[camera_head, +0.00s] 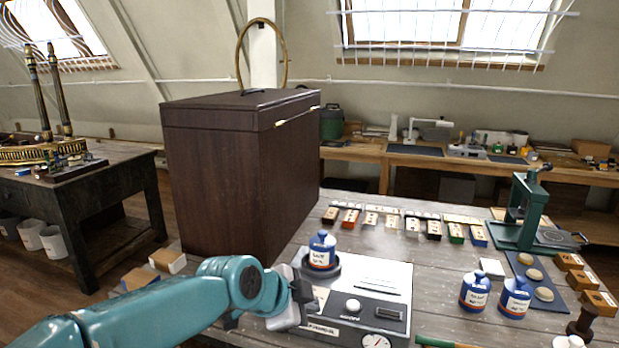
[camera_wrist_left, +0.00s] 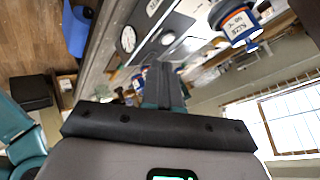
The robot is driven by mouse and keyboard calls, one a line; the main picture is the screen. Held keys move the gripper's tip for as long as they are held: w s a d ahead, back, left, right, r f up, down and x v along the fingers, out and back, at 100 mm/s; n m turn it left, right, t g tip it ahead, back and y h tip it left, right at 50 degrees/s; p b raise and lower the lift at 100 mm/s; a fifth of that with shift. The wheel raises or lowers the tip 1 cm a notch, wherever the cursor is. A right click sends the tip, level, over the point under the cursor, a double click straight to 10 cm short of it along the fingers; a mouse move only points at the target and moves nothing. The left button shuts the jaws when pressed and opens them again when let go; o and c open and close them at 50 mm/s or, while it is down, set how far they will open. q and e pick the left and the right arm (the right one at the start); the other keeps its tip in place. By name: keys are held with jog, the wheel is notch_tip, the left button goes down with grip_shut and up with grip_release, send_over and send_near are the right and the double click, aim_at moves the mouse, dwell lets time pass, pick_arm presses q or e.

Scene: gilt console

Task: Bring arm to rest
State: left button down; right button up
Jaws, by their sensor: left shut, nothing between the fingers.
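My left arm (camera_head: 150,312) is teal and reaches in from the lower left of the head view. Its gripper (camera_head: 303,292) is at the left edge of the white scale (camera_head: 368,275), beside the blue jar (camera_head: 322,250) standing on the scale's dark pan. I cannot tell from the head view whether it touches the scale. In the left wrist view the dark fingers (camera_wrist_left: 165,85) are together with nothing between them. The blue jar also shows in the wrist view (camera_wrist_left: 240,22), upper right. My right gripper is in neither view.
A tall dark wooden case (camera_head: 215,180) stands just behind my left arm. Two blue jars (camera_head: 475,291) (camera_head: 514,298), a green press (camera_head: 522,215) and a row of small boxes (camera_head: 410,224) occupy the bench. Floor shows at left.

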pick_arm(q)
jog(key=s+a+f+n+g+y, duration=0.1)
jog(key=s+a+f+n, duration=0.15)
jog(key=f, duration=0.65)
jog(key=s+a+f+n+g, duration=0.1)
jog(key=s+a+f+n, duration=0.15)
jog(key=f, duration=0.55)
jog(key=s+a+f+n+g+y, duration=0.15)
jog(key=f+n, duration=0.25)
jog(key=f, duration=0.5)
jog(key=s+a+f+n+g, duration=0.1)
jog(key=s+f+n, duration=0.4)
jog(key=s, duration=0.6)
jog(key=s+a+f+n+g, duration=0.2)
jog(key=s+a+f+n, duration=0.2)
jog(key=s+f, duration=0.6)
jog(key=shift+s+f+n, duration=0.2)
jog(key=shift+s+n, duration=0.45)
jog(key=shift+n, duration=0.15)
